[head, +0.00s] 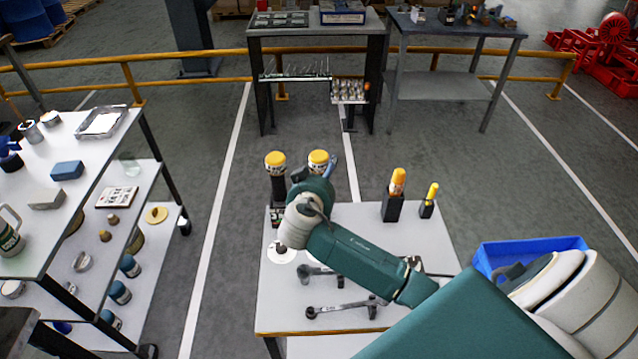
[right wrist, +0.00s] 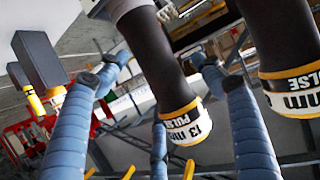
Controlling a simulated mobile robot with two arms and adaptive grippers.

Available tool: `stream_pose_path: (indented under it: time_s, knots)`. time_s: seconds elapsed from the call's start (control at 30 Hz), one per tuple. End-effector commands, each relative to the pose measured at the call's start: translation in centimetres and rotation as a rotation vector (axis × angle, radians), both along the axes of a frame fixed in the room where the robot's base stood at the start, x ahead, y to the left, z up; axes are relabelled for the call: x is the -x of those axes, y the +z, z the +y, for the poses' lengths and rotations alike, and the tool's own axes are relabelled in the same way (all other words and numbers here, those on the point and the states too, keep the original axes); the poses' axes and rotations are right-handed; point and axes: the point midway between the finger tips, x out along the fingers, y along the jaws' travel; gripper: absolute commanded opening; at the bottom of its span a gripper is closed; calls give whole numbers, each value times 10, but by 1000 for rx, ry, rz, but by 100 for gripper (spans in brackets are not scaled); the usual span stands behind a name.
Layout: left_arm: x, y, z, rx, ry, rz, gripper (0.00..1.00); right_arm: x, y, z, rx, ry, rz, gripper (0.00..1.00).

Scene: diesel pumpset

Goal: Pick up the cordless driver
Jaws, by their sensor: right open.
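Two upright dark tools with yellow-capped ends stand at the worktable's back left edge in the head view: a left driver (head: 277,183) and a right driver (head: 318,160). Their labels read PULSE in the right wrist view. One driver (right wrist: 152,50), marked 13 mm, shows between the blue fingers of my open right gripper (right wrist: 160,62); contact cannot be told. The other driver (right wrist: 280,45) is to the right, its size number cut off. In the head view my right gripper (head: 316,172) is beside the drivers, partly hiding the right one. My left gripper is out of view.
The worktable (head: 430,240) also carries two yellow-handled tools in black holders (head: 393,207), wrenches (head: 342,308) and a white disc (head: 282,253). A blue bin (head: 530,248) is at right. A loaded shelf cart (head: 100,165) stands at left.

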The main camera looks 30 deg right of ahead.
Motion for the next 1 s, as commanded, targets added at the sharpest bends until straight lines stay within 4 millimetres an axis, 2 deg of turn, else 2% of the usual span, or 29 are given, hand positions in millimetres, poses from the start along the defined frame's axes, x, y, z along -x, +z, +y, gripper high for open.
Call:
stream_pose_path:
  time_s: [0.07,0.4,0.8,1.0]
  knots:
    - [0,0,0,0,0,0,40,0,0,0,0,0,0,67]
    - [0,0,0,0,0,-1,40,1,-1,0,0,-1,2,1]
    - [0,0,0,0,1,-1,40,0,4,0,2,0,-4,0]
    - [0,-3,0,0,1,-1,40,-1,19,0,1,-1,-8,0]
